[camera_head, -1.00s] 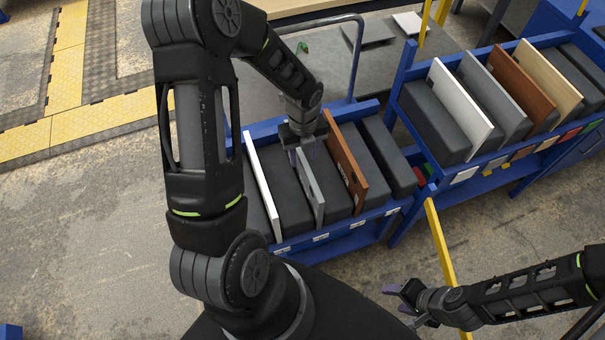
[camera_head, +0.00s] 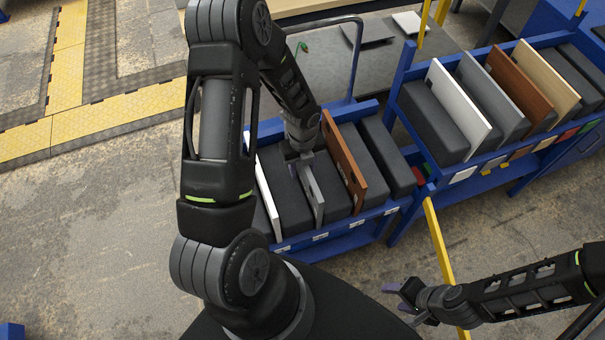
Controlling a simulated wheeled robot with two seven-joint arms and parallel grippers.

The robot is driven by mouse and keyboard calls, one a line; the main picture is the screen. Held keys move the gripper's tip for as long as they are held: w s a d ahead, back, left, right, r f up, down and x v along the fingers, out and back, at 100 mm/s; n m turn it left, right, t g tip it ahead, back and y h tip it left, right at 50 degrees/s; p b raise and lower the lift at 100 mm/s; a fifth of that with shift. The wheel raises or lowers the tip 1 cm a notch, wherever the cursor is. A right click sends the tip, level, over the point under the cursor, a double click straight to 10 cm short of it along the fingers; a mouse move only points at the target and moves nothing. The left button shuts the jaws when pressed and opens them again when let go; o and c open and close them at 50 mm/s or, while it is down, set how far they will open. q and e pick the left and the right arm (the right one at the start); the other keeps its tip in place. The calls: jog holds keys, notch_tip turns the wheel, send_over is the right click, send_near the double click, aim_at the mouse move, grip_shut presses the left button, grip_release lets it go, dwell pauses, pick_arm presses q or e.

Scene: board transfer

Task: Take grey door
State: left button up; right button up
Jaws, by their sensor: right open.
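A grey door (camera_head: 314,197) stands on edge between dark padded blocks in the near blue rack (camera_head: 345,232). My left gripper (camera_head: 303,160) points down at the far upper end of this door. Its fingers are small and partly hidden by the wrist, so I cannot tell whether they grip it. A second grey board (camera_head: 492,97) stands in the right rack. My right gripper (camera_head: 396,297) is open and empty at the lower right, away from the racks.
In the near rack, a white board (camera_head: 266,195) stands left of the grey door and a brown board (camera_head: 345,160) right of it. The right blue rack (camera_head: 470,165) holds white, brown and beige boards. A yellow post (camera_head: 437,240) rises near my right gripper.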

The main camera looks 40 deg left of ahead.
dwell(0.4)
pick_arm(q)
grip_shut()
dwell(1.3)
